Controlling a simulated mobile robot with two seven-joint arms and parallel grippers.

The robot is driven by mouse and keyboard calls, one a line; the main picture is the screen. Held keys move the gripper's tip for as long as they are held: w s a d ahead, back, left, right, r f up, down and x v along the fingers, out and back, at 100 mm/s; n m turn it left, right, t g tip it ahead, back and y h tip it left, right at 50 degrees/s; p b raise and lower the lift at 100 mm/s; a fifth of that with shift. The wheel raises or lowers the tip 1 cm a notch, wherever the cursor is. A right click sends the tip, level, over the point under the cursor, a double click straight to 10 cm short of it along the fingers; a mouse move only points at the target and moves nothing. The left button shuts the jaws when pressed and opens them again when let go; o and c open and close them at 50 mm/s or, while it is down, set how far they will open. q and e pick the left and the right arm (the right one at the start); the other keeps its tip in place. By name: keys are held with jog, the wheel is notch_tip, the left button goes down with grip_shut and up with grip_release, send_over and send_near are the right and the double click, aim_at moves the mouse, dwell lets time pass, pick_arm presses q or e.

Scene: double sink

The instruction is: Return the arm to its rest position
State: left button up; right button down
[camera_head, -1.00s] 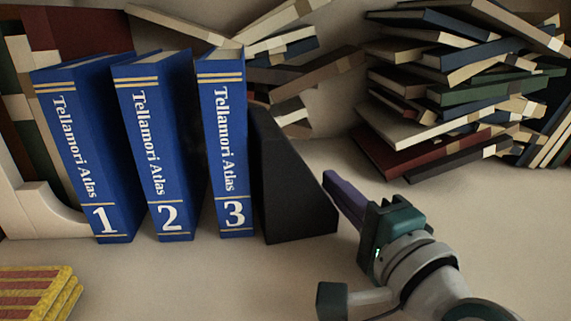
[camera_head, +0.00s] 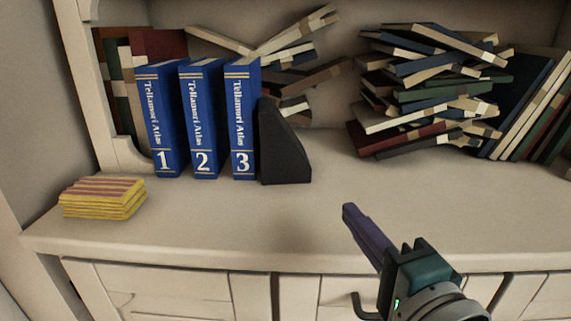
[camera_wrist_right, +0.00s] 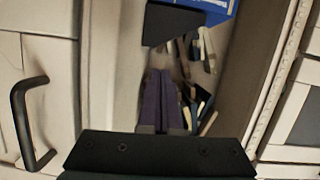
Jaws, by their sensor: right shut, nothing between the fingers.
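My right gripper (camera_head: 362,228) is shut and empty, with purple fingers. In the head view it is at the lower right, over the front part of the shelf top and apart from everything on it. Its fingers also show together in the right wrist view (camera_wrist_right: 162,85). Three blue atlas volumes, 1 (camera_head: 164,120), 2 (camera_head: 203,120) and 3 (camera_head: 243,120), stand in order at the left. A black bookend (camera_head: 284,150) stands against the right of volume 3. My left gripper is not in view.
A stack of striped yellow and red cloth-like items (camera_head: 103,198) lies at the left on the shelf top (camera_head: 230,220). A messy pile of books (camera_head: 425,90) is at the back right. Drawers (camera_head: 160,290) with a dark handle (camera_head: 365,305) are below the front edge. The middle of the top is clear.

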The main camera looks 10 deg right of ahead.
jog(key=s+a+r+n+g+y+p, duration=0.4)
jog(key=s+r+n+g+p, duration=0.35)
jog(key=r+n+p, duration=0.55)
jog(key=s+d+r+n+g+h+p, duration=0.3)
jog(key=s+d+r+p, duration=0.15)
jog(key=s+p, duration=0.3)
jog(key=s+d+r+n+g+h+p, duration=0.2)
jog(key=s+d+r+g+p, duration=0.3)
jog(key=s, duration=0.3)
notch_tip(320, 180, up, 35)
jog(key=a+t+p, duration=0.1)
jog(key=p, duration=3.5)
jog(key=shift+w+a, duration=0.25)
jog(key=shift+a, duration=0.1)
jog(key=shift+t, duration=0.25)
